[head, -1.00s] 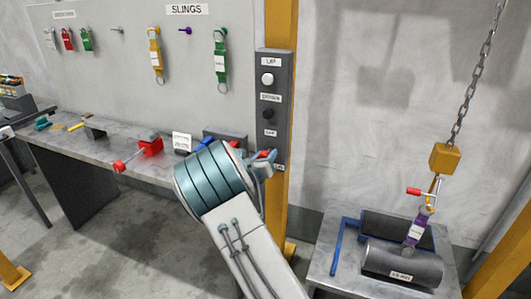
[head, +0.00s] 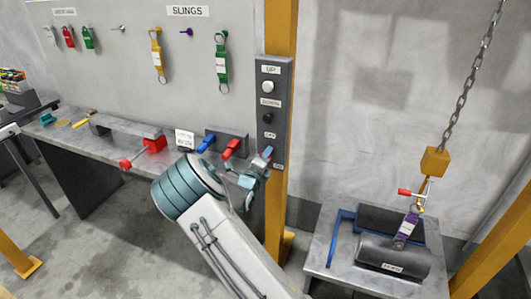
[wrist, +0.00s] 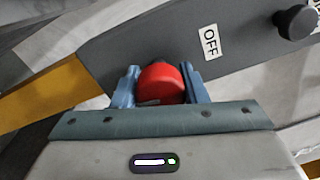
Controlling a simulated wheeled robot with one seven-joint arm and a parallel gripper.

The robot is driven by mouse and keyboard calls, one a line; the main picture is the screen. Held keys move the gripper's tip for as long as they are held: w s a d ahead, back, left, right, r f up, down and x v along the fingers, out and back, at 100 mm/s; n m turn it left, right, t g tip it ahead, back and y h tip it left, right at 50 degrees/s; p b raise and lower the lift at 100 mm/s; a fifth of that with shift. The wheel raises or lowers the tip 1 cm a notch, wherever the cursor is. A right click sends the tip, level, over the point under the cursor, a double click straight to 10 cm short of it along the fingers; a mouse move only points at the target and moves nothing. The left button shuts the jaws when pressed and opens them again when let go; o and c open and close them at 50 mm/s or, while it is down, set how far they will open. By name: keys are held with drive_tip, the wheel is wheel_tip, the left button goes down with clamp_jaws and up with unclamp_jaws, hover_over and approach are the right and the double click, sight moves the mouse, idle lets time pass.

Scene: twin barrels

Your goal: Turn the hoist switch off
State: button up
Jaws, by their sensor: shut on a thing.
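The grey hoist control panel (head: 272,113) is fixed to the yellow post, with a white UP button (head: 268,87) and a dark button (head: 267,118) below it. An OFF label (wrist: 210,41) stands near the red switch knob (wrist: 160,84) in the wrist view. My gripper (head: 259,166) is at the panel's lower end. Its blue fingers (wrist: 159,88) are shut on the red knob, one on each side. The base of the knob is partly hidden, and I cannot tell its exact setting.
A bench (head: 105,150) with a red-handled clamp (head: 154,145) and blue and red levers (head: 231,148) is left of the panel. At right, a chain hoist (head: 435,162) holds a purple sling (head: 406,229) at a dark barrel (head: 392,259) on a stand.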

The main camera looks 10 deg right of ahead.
drive_tip(key=shift+r+n+p, duration=0.1)
drive_tip(key=shift+n+p, duration=0.35)
drive_tip(key=shift+n, duration=0.35)
drive_tip(key=o, duration=1)
drive_tip(key=shift+a, duration=0.1)
drive_tip(key=shift+c, duration=0.2)
drive_tip(key=b+v, duration=0.2)
drive_tip(key=v, duration=1.1)
drive_tip(key=shift+s+a+b, duration=0.15)
drive_tip(key=shift+s+b, duration=0.2)
